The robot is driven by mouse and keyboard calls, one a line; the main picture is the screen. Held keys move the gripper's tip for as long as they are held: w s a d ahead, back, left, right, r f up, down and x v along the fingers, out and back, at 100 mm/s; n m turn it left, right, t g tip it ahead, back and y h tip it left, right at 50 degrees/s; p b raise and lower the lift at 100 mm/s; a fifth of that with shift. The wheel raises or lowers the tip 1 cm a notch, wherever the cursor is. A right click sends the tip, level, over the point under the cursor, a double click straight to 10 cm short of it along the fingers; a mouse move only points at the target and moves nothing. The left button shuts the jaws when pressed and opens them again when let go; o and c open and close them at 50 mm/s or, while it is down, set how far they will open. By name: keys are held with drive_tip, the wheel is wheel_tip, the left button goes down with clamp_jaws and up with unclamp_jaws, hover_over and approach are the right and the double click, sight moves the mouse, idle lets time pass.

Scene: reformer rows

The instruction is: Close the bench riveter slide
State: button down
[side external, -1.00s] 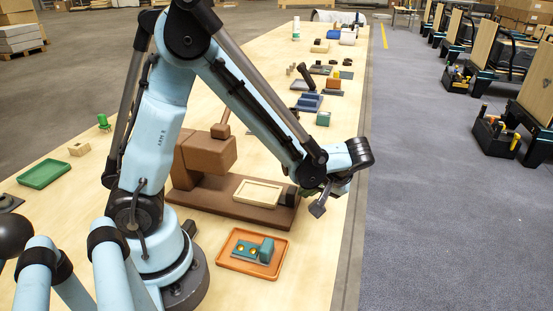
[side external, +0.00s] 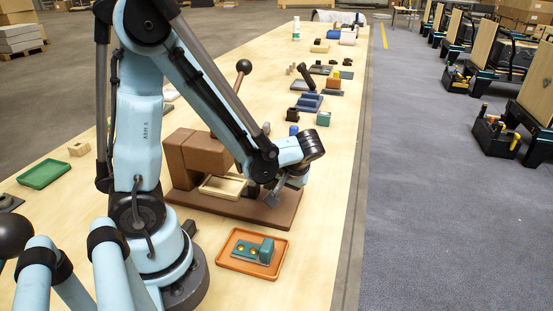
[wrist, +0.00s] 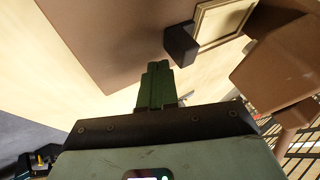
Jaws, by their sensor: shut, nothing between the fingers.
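The bench riveter has a brown base (side external: 285,212) and a blocky brown head (side external: 200,153). Its cream-framed slide (side external: 226,187) sits on the base, its left part beneath the head. In the wrist view the slide's frame (wrist: 228,18) carries a dark block (wrist: 181,45) at its near end. My gripper (side external: 271,199) is low over the base, at the slide's outer end. In the wrist view my gripper (wrist: 155,72) shows its green fingers shut together, close beside the dark block. Whether they touch it I cannot tell.
An orange tray (side external: 225,260) with a teal fixture (side external: 262,250) lies in front of the riveter. A ball-topped lever (side external: 243,67) rises behind my arm. A green tray (side external: 45,173) is at left. Several small fixtures line the bench farther back. The bench's right edge is near.

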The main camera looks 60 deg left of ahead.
drive_tip(key=shift+w+d, duration=1)
drive_tip(key=shift+d, duration=0.05)
drive_tip(key=d+r+m+t+h, duration=0.7)
drive_tip(key=d+r+m+t, duration=0.1)
drive_tip(key=r+m, duration=0.1)
drive_tip(key=shift+s+d+r+m, duration=0.15)
drive_tip(key=shift+s+r+m, duration=0.15)
drive_tip(key=shift+m, duration=0.3)
idle(1.0)
